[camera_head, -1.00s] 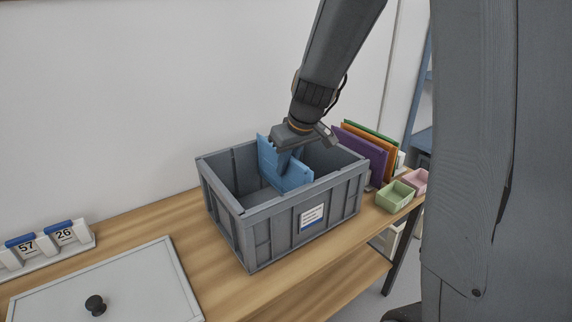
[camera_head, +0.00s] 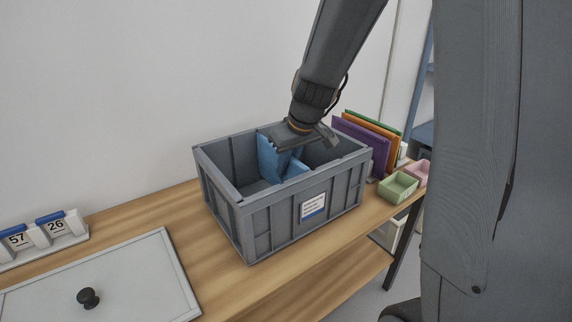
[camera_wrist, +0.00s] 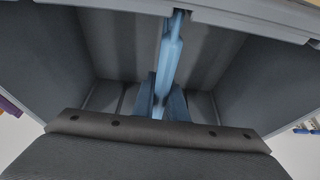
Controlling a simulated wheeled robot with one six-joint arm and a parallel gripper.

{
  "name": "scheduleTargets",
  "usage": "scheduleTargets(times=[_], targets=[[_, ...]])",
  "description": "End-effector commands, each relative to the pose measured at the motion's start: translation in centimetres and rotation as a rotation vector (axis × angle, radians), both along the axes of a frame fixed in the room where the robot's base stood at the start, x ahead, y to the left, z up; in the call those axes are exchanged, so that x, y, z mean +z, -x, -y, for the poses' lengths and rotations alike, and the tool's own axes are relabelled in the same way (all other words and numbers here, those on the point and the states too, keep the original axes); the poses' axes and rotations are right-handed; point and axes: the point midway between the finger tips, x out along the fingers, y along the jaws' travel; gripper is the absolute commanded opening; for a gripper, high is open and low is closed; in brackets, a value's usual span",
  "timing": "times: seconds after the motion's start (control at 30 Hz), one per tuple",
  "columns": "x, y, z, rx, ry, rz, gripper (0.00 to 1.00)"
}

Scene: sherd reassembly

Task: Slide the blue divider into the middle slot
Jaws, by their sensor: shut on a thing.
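The blue divider (camera_head: 268,160) stands upright across the grey crate (camera_head: 231,222), near the middle of its length. Most of it is down inside the crate; its far end shows near the back wall's rim. My gripper (camera_head: 291,157) is over the crate and shut on the divider's top edge. In the wrist view the divider (camera_wrist: 171,50) runs edge-on away from between my gripper's fingers (camera_wrist: 161,106). Ribs show on the crate's walls. The divider's lower edge is hidden, and I cannot tell how it sits in the slot.
Purple, orange and green panels (camera_head: 360,150) stand right of the crate. A green bin (camera_head: 397,189) and a pink bin (camera_head: 424,172) are beside them. A grey lid or board with a black knob (camera_head: 88,298) and number blocks (camera_head: 45,232) lie left. Wooden tabletop (camera_head: 190,225) is clear between.

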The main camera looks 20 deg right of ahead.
Motion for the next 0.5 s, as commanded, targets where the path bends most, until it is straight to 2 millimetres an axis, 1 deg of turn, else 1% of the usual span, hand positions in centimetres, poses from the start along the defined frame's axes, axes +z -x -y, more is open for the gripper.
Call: scheduleTargets(times=[0.5], targets=[[-2.0, 0.0, 0.0, 0.0, 0.0, 0.0, 0.0]])
